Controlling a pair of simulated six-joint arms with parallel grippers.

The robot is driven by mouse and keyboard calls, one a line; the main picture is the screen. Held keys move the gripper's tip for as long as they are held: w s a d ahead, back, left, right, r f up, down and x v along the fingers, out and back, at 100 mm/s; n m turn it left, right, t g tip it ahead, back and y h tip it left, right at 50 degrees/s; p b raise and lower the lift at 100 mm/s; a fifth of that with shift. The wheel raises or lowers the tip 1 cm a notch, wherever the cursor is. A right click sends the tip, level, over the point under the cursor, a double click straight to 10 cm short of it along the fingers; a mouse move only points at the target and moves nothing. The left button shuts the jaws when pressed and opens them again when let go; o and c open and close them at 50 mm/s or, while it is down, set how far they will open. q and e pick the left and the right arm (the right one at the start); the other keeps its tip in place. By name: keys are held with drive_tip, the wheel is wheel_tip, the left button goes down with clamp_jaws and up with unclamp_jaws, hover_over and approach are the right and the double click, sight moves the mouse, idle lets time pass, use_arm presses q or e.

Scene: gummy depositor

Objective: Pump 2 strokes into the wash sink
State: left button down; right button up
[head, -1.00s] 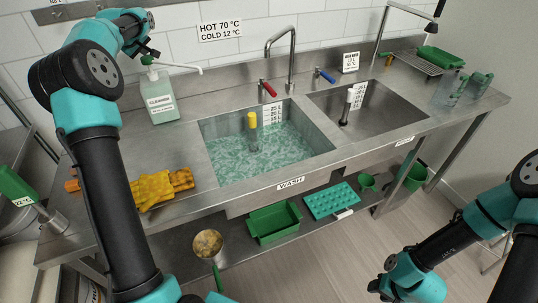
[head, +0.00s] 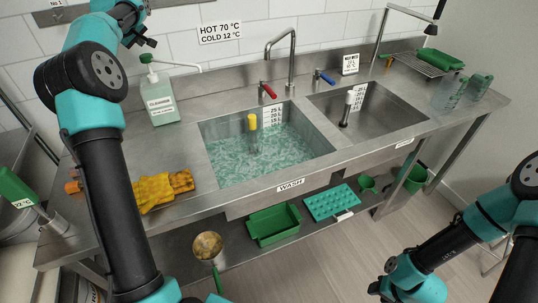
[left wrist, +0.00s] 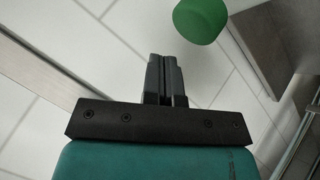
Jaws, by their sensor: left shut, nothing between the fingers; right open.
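The cleanser bottle (head: 160,100) stands upright on the counter left of the wash sink. Its green pump head (head: 147,59) shows in the left wrist view (left wrist: 200,18) too. Its white spout (head: 180,66) points right, toward the sink, with its tip short of the basin. The wash sink (head: 318,165) holds rippled greenish water and a yellow-topped standpipe (head: 252,122). My left gripper (head: 146,43) is shut and empty, just above the pump head and apart from it; its fingers (left wrist: 166,75) are together in the left wrist view. My right gripper (head: 376,287) is open, low at the right, away from the counter.
Red (head: 268,90) and blue (head: 324,77) tap levers flank the faucet (head: 281,55). Yellow gloves (head: 162,190) lie at the counter's front left. An empty second basin (head: 385,118) is right of the wash sink. A green tub (head: 273,222) sits on the shelf below.

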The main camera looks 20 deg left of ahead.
sight(144, 55)
use_arm(q)
drive_tip(key=shift+r, duration=1.15)
idle(1.7)
wheel_tip(144, 55, up, 3)
drive_tip(key=shift+f, duration=0.1)
drive_tip(key=shift+f, duration=0.1)
idle(0.4)
